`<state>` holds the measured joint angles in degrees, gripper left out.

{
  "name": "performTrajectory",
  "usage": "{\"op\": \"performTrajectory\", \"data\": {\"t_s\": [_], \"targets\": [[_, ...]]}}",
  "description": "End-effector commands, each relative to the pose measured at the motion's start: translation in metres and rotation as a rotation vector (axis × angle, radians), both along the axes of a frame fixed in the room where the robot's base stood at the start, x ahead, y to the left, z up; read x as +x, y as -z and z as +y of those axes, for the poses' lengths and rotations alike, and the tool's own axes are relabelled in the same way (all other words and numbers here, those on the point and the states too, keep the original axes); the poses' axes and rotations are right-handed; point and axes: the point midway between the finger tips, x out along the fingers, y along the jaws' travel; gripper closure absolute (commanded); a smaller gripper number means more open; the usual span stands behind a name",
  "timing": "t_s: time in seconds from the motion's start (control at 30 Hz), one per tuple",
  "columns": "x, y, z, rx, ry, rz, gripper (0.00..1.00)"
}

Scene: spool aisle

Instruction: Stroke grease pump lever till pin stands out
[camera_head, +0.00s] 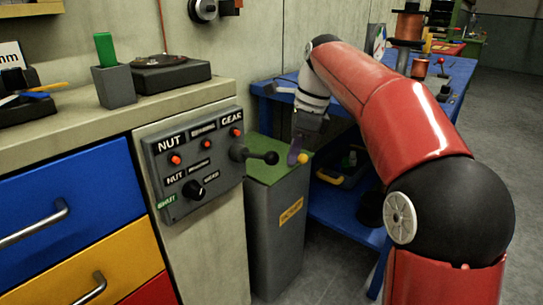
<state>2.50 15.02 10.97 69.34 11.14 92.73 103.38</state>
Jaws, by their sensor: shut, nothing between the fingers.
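A grey control panel (195,160) on the bench front carries the words NUT and GEAR, red buttons and a black dial. A black lever (254,155) with a ball knob sticks out from its right side. My gripper (294,157) is shut and points down just right of the lever's knob, above a green-topped grey cabinet (289,208). I cannot make out a pin, nor tell for sure which lever is the grease pump's.
A blue table (459,75) with copper spools and a lower shelf stands behind my arm. Open floor lies at right.

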Motion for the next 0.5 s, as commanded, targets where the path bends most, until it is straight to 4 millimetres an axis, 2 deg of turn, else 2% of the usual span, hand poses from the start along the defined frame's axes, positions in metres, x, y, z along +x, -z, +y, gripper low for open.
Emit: {"op": "performTrajectory", "data": {"t_s": [0.03,0.2,0.33,0.5], "targets": [[0.0,-0.013,-0.002,0.001,0.0,-0.004,1.0],[0.0,-0.04,-0.009,0.001,0.0,-0.002,1.0],[0.0,-0.053,-0.013,0.0,0.0,0.0,1.0],[-0.001,-0.057,-0.014,0.0,0.0,0.001,1.0]]}}
